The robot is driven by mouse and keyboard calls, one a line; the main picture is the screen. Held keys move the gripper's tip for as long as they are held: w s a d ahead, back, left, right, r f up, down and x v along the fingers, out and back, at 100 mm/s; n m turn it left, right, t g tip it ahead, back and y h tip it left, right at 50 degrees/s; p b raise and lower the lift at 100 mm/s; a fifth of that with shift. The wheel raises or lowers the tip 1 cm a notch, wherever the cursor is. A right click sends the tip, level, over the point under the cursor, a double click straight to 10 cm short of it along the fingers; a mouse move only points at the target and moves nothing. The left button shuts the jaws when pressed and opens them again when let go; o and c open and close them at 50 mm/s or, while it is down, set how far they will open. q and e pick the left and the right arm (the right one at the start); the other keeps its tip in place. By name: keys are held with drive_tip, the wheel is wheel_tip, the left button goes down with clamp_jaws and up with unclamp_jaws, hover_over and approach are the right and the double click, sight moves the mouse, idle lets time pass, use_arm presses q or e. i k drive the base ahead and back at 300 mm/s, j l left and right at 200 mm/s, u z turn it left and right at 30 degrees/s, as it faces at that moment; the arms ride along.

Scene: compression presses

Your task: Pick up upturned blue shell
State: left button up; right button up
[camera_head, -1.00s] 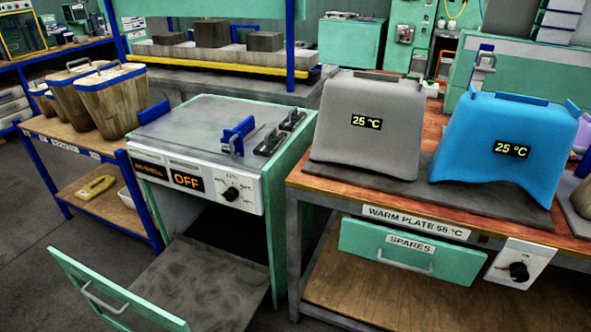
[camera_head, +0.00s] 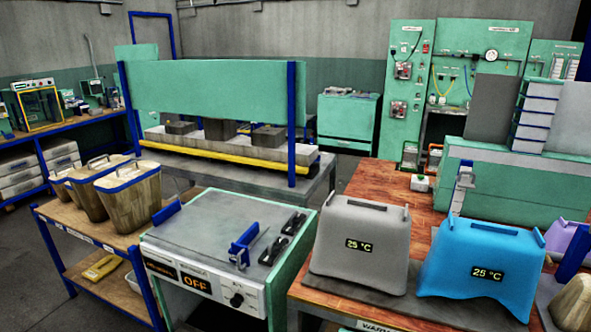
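The blue shell (camera_head: 481,262) sits upturned at the right of the front table, its wide opening facing down. A small display on its front reads 25 °C. It stands on a dark plate (camera_head: 350,299). A grey shell (camera_head: 360,247) of like shape stands just left of it, also showing 25 °C. Neither of my grippers is in the view, and nothing is seen touching the blue shell.
A grey-topped machine (camera_head: 222,240) marked OFF stands left of the table (camera_head: 412,201). A purple shell (camera_head: 566,243) and a tan object (camera_head: 576,304) crowd the blue shell's right. Wooden buckets (camera_head: 136,195) stand on a shelf at left.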

sight(467, 259)
drive_tip(key=u, duration=1.4)
drive_tip(key=z, duration=2.6)
